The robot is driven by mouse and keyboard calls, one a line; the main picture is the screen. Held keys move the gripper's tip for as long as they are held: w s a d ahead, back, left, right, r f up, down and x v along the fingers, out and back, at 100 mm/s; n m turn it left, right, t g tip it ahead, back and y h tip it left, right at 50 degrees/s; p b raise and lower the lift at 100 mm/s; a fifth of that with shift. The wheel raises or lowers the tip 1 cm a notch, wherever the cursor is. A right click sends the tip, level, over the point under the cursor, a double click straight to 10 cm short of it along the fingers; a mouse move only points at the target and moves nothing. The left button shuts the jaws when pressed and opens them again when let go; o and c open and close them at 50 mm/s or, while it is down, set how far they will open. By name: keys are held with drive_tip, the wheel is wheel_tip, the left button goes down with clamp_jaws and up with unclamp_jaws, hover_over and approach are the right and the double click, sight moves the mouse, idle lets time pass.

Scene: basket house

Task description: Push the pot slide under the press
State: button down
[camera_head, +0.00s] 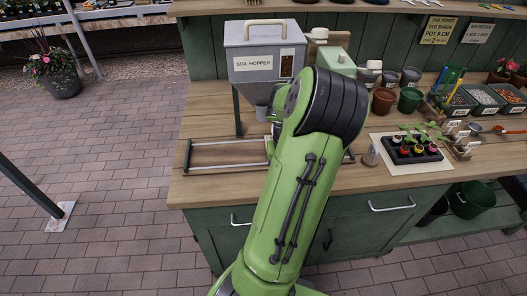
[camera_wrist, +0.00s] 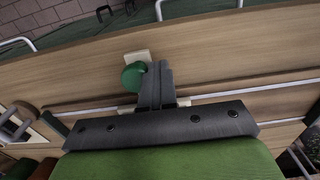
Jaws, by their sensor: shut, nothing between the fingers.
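In the head view two silver slide rails (camera_head: 225,142) run along the bench front, left of my arm. The same rails (camera_wrist: 90,107) cross the wrist view. A green round knob (camera_wrist: 132,78) on a cream piece (camera_wrist: 138,56), apparently part of the pot slide, is in the wrist view. My gripper (camera_wrist: 160,68) is shut and empty just right of the knob, very close; I cannot tell if they touch. My arm hides the gripper, the slide and any pot in the head view. A pale green housing (camera_head: 335,62) behind my arm may be the press.
A grey soil hopper (camera_head: 265,60) stands over the left rails on a dark leg. The bench front at left (camera_head: 205,190) is clear.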

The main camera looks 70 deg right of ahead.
drive_tip(key=s+d+p, duration=0.1)
drive_tip(key=s, duration=0.2)
drive_tip(key=s+d+p, duration=0.1)
drive_tip(key=s+d, duration=0.1)
drive_tip(key=s, duration=0.2)
drive_tip(key=s+d+p, duration=0.1)
drive_tip(key=s+d, duration=0.1)
drive_tip(key=s, duration=0.2)
drive_tip(key=shift+d, duration=0.25)
drive_tip(key=r+p, duration=0.1)
drive_tip(key=w+r+p, duration=0.1)
drive_tip(key=r, duration=0.1)
drive_tip(key=r+p, duration=0.2)
drive_tip(key=shift+w+a, duration=0.3)
drive_tip(key=shift+a, duration=0.1)
